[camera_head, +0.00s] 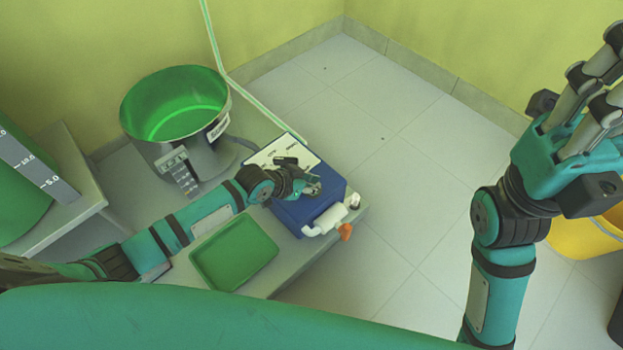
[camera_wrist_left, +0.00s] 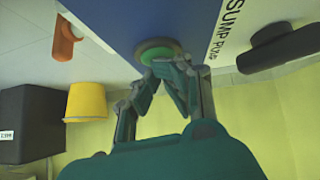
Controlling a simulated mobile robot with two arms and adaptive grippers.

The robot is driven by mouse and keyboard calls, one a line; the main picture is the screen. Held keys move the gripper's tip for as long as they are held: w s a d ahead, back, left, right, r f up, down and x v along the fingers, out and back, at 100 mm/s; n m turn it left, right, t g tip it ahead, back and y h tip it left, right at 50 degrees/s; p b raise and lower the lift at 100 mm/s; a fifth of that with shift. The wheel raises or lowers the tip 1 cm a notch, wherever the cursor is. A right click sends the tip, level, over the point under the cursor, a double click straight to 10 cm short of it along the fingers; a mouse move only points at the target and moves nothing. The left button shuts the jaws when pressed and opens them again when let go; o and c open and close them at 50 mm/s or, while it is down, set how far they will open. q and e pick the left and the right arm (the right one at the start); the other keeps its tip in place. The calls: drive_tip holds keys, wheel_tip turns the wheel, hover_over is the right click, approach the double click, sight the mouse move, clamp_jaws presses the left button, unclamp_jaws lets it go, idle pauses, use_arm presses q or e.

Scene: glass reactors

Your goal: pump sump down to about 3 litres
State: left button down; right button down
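The blue sump pump box (camera_head: 312,209) sits on a low grey platform, with a white panel on top. In the left wrist view its blue face (camera_wrist_left: 150,18) carries a round green button (camera_wrist_left: 158,50) and a "SUMP PUMP" label. My left gripper (camera_head: 310,186) is at the pump; its fingertips (camera_wrist_left: 170,68) are together, empty, and at the button's edge. I cannot tell whether they press it. A round metal vessel (camera_head: 141,139) with a green interior stands behind; its liquid level is unreadable. My right gripper (camera_head: 597,95) is raised at right, its tips partly out of frame.
A green tray (camera_head: 235,252) lies in front of the pump. A white outlet fitting (camera_head: 331,218) with an orange part (camera_head: 345,232) sticks out at its front. A graduated green tank (camera_head: 22,205) stands left. A yellow bucket (camera_head: 575,238) is at right. The middle floor is clear.

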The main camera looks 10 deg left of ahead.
use_arm(q)
drive_tip(key=shift+s+f, duration=0.35)
drive_tip(key=shift+f, duration=0.1)
drive_tip(key=v, duration=1.2)
drive_tip(key=shift+w+r, duration=0.3)
drive_tip(key=shift+r, duration=0.05)
